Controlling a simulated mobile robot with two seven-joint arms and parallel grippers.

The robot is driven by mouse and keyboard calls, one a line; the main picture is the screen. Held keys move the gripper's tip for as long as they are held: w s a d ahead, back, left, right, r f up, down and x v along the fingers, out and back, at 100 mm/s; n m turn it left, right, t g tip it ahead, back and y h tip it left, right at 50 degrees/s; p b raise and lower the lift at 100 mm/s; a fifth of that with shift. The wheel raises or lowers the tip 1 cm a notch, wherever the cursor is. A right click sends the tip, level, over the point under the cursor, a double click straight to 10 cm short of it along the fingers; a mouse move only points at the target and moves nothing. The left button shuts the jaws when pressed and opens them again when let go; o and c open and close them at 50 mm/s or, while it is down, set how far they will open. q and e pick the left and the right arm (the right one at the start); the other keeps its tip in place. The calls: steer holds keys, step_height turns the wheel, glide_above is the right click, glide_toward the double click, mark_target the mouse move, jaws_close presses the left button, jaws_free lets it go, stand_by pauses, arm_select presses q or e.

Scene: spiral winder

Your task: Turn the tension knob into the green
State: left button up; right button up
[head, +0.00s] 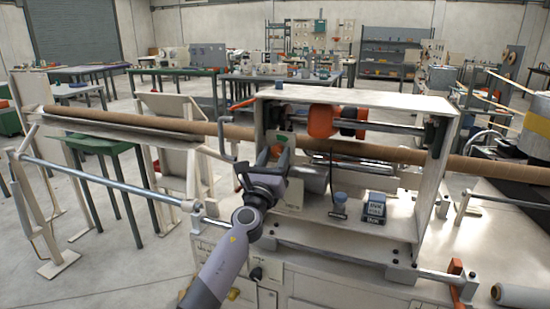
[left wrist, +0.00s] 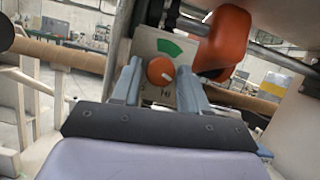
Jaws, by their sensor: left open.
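The orange tension knob (left wrist: 160,70) sits on a pale dial plate (left wrist: 148,45) in the left wrist view. A green zone (left wrist: 170,48) is printed on the plate above the knob. A small white mark shows on the knob's lower right side, outside the green. My left gripper (left wrist: 159,78) is open, with one grey finger on each side of the knob. I cannot tell whether the fingers touch it. My right gripper is not in view.
The white machine frame (head: 433,170) surrounds the work area. A long brown tube (head: 150,127) runs through it from left to right. Orange rollers (head: 321,121) hang close to the right of my gripper. A small dark blue box (head: 374,207) stands on the machine's deck.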

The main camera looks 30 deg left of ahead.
arm_select(q)
steer(key=c, duration=0.8)
steer(key=shift+o, duration=0.2)
steer(key=shift+n+y, duration=0.4)
steer(key=shift+n, duration=0.2)
steer(key=n+y, duration=0.1)
steer(key=n, duration=0.1)
steer(key=n+g, duration=0.1)
steer(key=n, duration=0.1)
steer(key=n+g+y, duration=0.1)
steer(key=n, duration=0.2)
steer(key=shift+d+r+y, duration=0.1)
steer(key=shift+d+y, duration=0.15)
steer(key=shift+y, duration=0.05)
steer(key=n+g, duration=0.1)
steer(key=n, duration=0.1)
steer(key=n+g+y, duration=0.1)
steer(key=n, duration=0.2)
steer(key=shift+w+d+r+n+y, duration=0.1)
steer(key=shift+n+y, duration=0.2)
steer(key=n+g, duration=0.1)
steer(key=n, duration=0.2)
steer(key=n+g, duration=0.1)
steer(key=n, duration=0.1)
steer(key=shift+r+n+g, duration=0.2)
steer(key=shift+n+g, duration=0.2)
steer(key=shift+r+n+g+h, duration=0.1)
steer(key=shift+n+g+h, duration=0.45)
steer(key=shift+n, duration=1.25)
steer(key=shift+h, duration=0.25)
